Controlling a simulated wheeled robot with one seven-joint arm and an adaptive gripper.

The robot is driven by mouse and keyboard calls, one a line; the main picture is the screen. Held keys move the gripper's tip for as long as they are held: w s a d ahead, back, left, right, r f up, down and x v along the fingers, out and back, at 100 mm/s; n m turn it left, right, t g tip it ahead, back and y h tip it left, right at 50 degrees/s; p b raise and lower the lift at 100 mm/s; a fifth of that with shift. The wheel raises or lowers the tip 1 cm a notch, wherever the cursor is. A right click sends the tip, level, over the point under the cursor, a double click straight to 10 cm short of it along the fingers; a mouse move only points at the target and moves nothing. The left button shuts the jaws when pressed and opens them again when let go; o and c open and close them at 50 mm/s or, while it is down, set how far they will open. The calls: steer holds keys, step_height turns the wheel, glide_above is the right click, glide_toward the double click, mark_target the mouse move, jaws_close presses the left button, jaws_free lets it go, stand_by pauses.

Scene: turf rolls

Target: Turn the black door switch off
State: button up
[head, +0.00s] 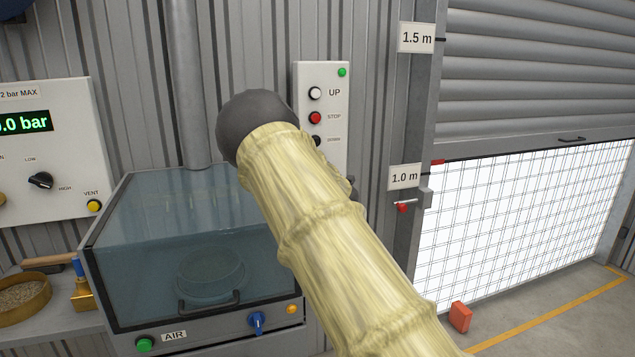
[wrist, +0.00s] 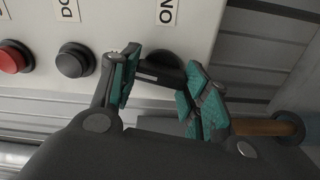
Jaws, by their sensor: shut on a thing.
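The black door switch (wrist: 168,66) is on the pale control panel (wrist: 115,20), which is tilted in the wrist view. An "ON" label is beside it, at the top of the picture. My gripper (wrist: 160,72) is shut on the switch, with a teal-padded finger on either side of its dark handle. The fingers hide part of the switch, and its exact turn is hard to tell. In the head view the panel (head: 340,158) stands upright on the wall; my arm covers its lower part, the switch and my gripper.
A black button (wrist: 75,61) and a red button (wrist: 13,57) sit beside the switch. The roller door (head: 535,85) hangs partly raised near the 1.0 m mark. A clear-lidded box (head: 180,250) stands left of my arm. An orange block (head: 460,316) lies on the floor.

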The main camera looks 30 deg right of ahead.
steer(key=shift+f+n+b, duration=0.2)
steer(key=shift+n+b, duration=0.7)
steer(key=shift+n, duration=0.2)
steer(key=o, duration=1)
steer(key=shift+r, duration=0.1)
steer(key=v, duration=1.2)
steer(key=shift+a, duration=0.1)
